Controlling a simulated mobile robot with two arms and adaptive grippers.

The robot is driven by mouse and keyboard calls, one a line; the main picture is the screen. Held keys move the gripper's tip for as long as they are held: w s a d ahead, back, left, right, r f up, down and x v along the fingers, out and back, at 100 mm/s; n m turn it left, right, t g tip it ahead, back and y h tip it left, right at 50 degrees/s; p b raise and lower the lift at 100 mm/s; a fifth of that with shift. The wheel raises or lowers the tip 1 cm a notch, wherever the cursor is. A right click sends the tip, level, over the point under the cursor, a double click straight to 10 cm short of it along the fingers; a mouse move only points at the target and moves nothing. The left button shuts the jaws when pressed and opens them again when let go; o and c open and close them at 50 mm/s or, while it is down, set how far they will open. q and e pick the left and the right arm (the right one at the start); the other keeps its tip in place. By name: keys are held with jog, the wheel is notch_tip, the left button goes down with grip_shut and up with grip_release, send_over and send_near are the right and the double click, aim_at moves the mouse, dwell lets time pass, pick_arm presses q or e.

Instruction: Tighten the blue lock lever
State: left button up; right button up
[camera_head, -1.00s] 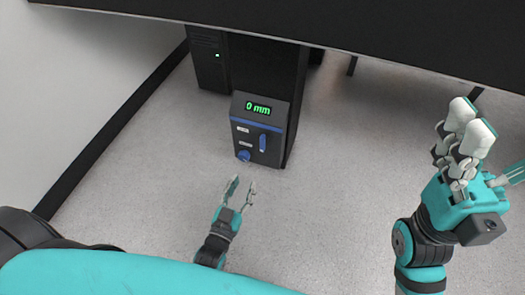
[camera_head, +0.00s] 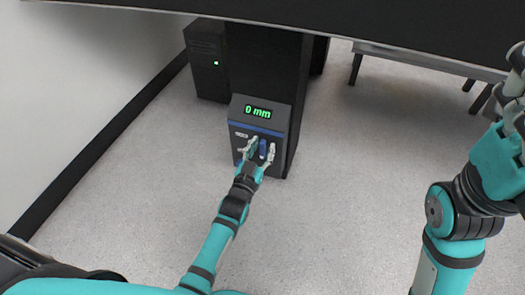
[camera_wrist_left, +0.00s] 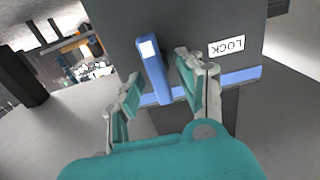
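The blue lock lever (camera_head: 263,148) stands upright on the front of a dark control box (camera_head: 245,127) below the green "0 mm" display. In the left wrist view the lever (camera_wrist_left: 152,68) shows as a blue bar with a white end, next to an upside-down "LOCK" label (camera_wrist_left: 226,46). My left gripper (camera_head: 259,146) is at the box front. Its fingers (camera_wrist_left: 158,75) are open, one on each side of the lever, with gaps visible. My right gripper (camera_head: 514,85) is raised at the right edge, partly cut off, away from the box.
The box is on a black column (camera_head: 268,75). A black cabinet (camera_head: 207,60) with a green light stands behind left. A dark tabletop (camera_head: 300,28) overhangs the top. The grey floor (camera_head: 345,190) is clear. The blue round knob is hidden behind my left gripper.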

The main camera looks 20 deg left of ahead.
pick_arm(q)
jog(key=shift+w, duration=0.3)
grip_shut()
